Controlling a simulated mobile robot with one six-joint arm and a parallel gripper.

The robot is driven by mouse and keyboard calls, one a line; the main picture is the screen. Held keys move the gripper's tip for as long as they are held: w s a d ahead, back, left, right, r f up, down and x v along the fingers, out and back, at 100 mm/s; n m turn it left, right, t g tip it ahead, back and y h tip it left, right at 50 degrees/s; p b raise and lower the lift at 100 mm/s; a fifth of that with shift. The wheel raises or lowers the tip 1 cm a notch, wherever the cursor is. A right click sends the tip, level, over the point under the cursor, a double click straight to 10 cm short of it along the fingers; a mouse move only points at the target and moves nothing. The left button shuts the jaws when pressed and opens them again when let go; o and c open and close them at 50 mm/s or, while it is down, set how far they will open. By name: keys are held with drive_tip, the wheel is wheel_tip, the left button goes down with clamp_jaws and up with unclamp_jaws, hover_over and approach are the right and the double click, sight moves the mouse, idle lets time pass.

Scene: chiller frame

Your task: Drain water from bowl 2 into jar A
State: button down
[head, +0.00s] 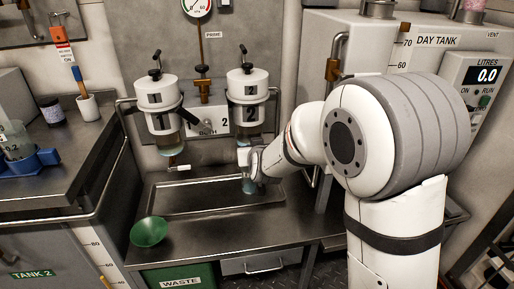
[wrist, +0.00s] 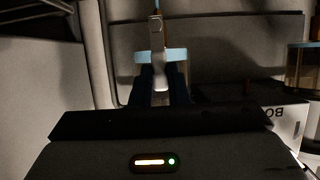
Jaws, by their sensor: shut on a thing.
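Bowl 2 (head: 248,141) hangs under the white filter head marked 2; its lower part is mostly behind my gripper. In the wrist view bowl 2 (wrist: 176,54) shows a light-blue band behind the fingers. My gripper (head: 250,160) is just below the bowl. In the wrist view my gripper (wrist: 161,88) has its dark fingers closed about a white drain lever (wrist: 157,38) under the bowl. A small clear, bluish jar (head: 249,186) stands on the tray beneath; no letter is readable on it. A thin bluish streak shows near the lever; I cannot tell whether water runs.
Bowl 1 (head: 170,145) hangs to the left with its own white drain lever (head: 179,168). The steel tray (head: 190,204) is otherwise clear. A green funnel (head: 149,232) lies at the bench's front left. A blue holder (head: 40,160) with a beaker stands on the left bench.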

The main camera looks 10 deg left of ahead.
drive_tip(key=shift+s+a+n, duration=0.1)
drive_tip(key=shift+a+n, duration=0.2)
drive_tip(key=shift+n, duration=0.1)
drive_tip(key=c, duration=1.4)
unclamp_jaws()
drive_tip(key=p+v, duration=0.2)
drive_tip(key=v, duration=0.5)
drive_tip(key=shift+s, duration=0.4)
drive_tip(key=shift+d+r+p, duration=0.1)
drive_tip(key=shift+r+p, duration=0.05)
drive_tip(key=shift+p, duration=0.15)
drive_tip(key=s+d+r+m+g+h+p, duration=0.1)
drive_tip(key=s+d+r+g+p, duration=0.4)
drive_tip(key=s+d+r+p, duration=0.6)
drive_tip(key=s+d+r+m+g+h+p, duration=0.2)
drive_tip(key=s+d+r+g+p, duration=0.3)
drive_tip(key=s+d+r+p, duration=0.6)
drive_tip(key=s+r+m+p, duration=0.1)
drive_tip(key=s+r+p, duration=0.2)
drive_tip(key=s, duration=0.1)
drive_tip(key=shift+r+h, duration=0.3)
